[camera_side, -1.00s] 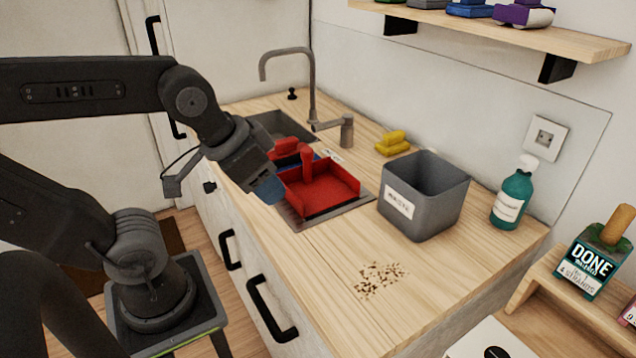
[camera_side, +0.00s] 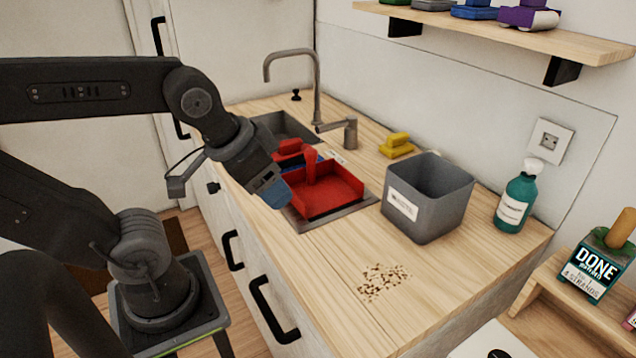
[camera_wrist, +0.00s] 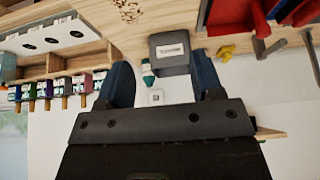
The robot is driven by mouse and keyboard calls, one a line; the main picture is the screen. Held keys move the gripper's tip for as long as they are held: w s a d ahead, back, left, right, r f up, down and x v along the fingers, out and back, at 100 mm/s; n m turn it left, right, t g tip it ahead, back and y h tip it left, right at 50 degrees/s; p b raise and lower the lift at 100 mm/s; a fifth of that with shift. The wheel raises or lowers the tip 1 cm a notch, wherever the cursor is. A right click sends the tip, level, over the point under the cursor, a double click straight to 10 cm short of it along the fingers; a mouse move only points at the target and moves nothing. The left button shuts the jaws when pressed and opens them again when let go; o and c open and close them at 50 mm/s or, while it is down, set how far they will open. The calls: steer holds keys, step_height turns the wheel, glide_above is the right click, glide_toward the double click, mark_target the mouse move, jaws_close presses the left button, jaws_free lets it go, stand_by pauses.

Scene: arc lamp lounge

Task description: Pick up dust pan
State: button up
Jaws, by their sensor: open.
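The red dust pan (camera_side: 335,197) rests in the grey sink-side recess of the counter, its open tray facing up and its handle standing upright at the back. In the wrist view part of it (camera_wrist: 232,14) shows at the top right edge, outside my fingers. My gripper (camera_side: 272,190) has blue fingers and is just left of the dust pan in the side view, close to it; I cannot tell whether they touch. In the wrist view my gripper (camera_wrist: 163,76) is open, with nothing held between its fingers.
A grey waste bin (camera_side: 405,208) stands right of the dust pan. Yellow sponges (camera_side: 397,144), a tap (camera_side: 350,133) and a teal bottle (camera_side: 515,203) stand behind. Brown crumbs (camera_side: 382,283) lie on the counter's front. A shelf (camera_side: 500,30) hangs above.

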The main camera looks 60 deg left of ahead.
steer(key=n+g+y, duration=0.2)
steer(key=n+y, duration=0.1)
steer(key=n, duration=0.6)
glide_toward(310, 152)
steer(key=x, duration=0.6)
steer(key=shift+w+a+f, duration=0.2)
steer(key=shift+w, duration=0.05)
steer(key=shift+x, duration=3.1)
steer(key=shift+s+f, duration=0.1)
steer(key=shift+s, duration=0.1)
jaws_close()
